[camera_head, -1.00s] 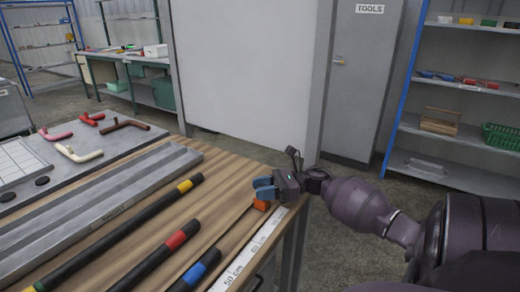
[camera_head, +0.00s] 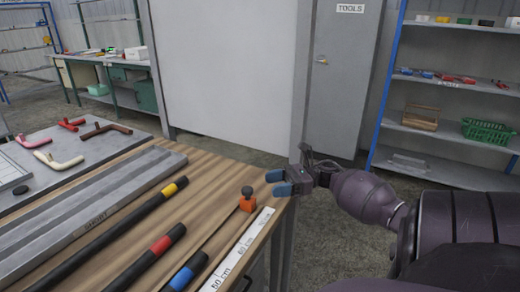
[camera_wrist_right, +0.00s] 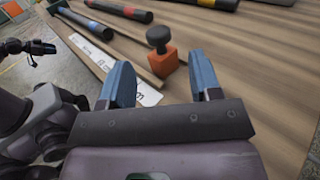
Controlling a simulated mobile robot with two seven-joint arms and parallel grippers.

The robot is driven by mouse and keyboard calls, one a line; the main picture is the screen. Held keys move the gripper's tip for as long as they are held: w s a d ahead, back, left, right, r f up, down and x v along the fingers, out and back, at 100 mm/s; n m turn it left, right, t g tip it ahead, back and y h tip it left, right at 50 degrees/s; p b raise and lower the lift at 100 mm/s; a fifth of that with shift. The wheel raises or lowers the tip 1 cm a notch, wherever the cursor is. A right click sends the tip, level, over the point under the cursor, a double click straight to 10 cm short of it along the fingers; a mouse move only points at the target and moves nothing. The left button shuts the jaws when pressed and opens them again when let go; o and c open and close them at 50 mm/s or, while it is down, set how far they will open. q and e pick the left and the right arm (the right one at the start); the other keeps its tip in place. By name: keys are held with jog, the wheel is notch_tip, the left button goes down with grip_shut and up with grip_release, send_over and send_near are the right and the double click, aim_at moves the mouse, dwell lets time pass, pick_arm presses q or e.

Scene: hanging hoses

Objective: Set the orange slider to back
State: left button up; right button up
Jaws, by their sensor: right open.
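The orange slider (camera_head: 247,204) is a small orange block with a dark round knob on top. It sits on the wooden bench at the far end of a thin dark groove, beside a white ruler strip (camera_head: 238,252). My right gripper (camera_head: 276,184) is open and empty, just right of the knob in the head view. In the right wrist view the slider (camera_wrist_right: 164,66) shows beyond and between the two blue fingers, apparently untouched. My left gripper is out of the head view; a small dark gripper (camera_wrist_right: 38,48) at the left of the wrist view appears to be it, its jaws unclear.
Black hoses with yellow (camera_head: 174,189), red (camera_head: 161,245) and blue (camera_head: 182,278) bands lie left of the groove. A grey rail (camera_head: 100,205) and a panel with coloured handles (camera_head: 58,161) lie farther left. The bench's right edge is close to the ruler.

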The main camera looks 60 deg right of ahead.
jog(key=shift+v, duration=1.45)
